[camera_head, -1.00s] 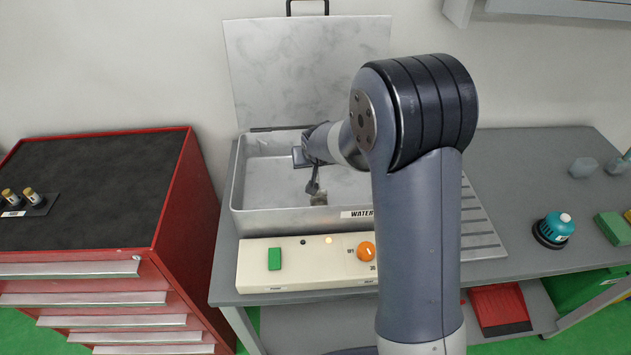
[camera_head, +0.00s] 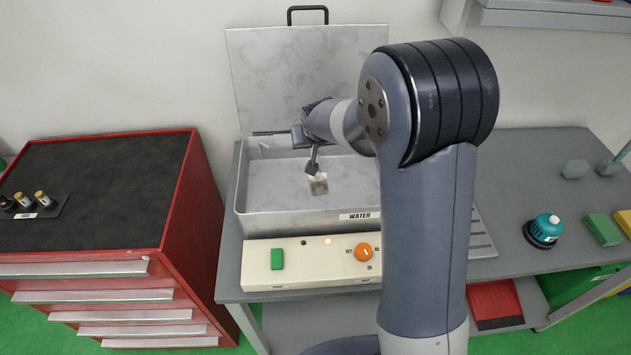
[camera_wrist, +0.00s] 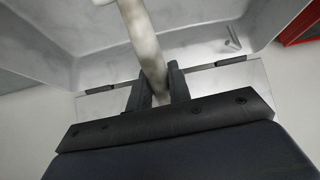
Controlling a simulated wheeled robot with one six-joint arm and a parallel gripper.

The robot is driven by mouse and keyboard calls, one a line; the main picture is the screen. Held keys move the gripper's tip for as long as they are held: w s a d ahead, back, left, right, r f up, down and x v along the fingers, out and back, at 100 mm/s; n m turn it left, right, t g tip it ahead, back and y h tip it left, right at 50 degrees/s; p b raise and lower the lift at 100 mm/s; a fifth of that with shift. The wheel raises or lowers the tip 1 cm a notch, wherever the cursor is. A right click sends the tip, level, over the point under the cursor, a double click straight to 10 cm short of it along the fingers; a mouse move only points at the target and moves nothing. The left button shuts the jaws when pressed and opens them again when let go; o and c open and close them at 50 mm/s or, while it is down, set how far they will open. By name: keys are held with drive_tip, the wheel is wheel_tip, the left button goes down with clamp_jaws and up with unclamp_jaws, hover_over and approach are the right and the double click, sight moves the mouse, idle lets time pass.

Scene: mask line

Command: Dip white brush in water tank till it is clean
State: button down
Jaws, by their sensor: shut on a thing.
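The water tank (camera_head: 262,217) is a grey metal basin labelled WATER, with its lid (camera_head: 290,85) raised against the wall. My gripper (camera_head: 312,165) is over the tank. In the wrist view my gripper (camera_wrist: 160,88) is shut on the pale handle of the brush (camera_wrist: 143,40). In the head view the brush's whitish head (camera_head: 318,184) hangs below the gripper, with a greyish-brown patch on it. I cannot tell whether the bristles touch water. The far end of the brush is out of the wrist view.
A control panel (camera_head: 310,262) with a green button and orange knob sits before the tank. A red cabinet (camera_head: 180,200) stands at left. A teal-topped item (camera_head: 546,228) and green block (camera_head: 603,229) lie on the bench at right.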

drive_tip(key=shift+r+p, duration=0.65)
drive_tip(key=shift+r, duration=2.8)
drive_tip(key=shift+r, duration=2.05)
drive_tip(key=shift+f, duration=0.1)
